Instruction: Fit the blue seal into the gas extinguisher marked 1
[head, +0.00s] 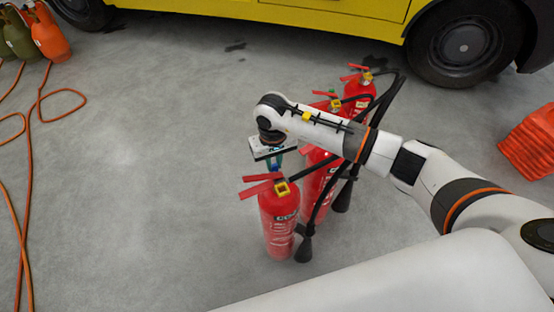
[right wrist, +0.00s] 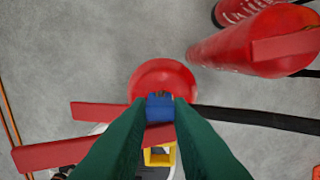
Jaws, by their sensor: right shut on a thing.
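My right gripper (head: 275,165) is above the nearest red extinguisher (head: 278,222), pointing down at its head. In the right wrist view its two green fingers (right wrist: 159,105) are shut on the blue seal (right wrist: 160,107), which sits over the extinguisher's top beside the red levers (right wrist: 95,112). I cannot tell whether the seal is seated or just above. A yellow part (head: 282,188) shows on the extinguisher's valve. The extinguisher stands upright; a white label with dark letters is partly readable, but I cannot make out a number. My left gripper is not in view.
Other red extinguishers (head: 359,90) stand in a row behind, with black hoses and horns. A yellow vehicle (head: 290,12) is at the back. Gas cylinders (head: 50,35) and orange hoses (head: 25,170) are at left.

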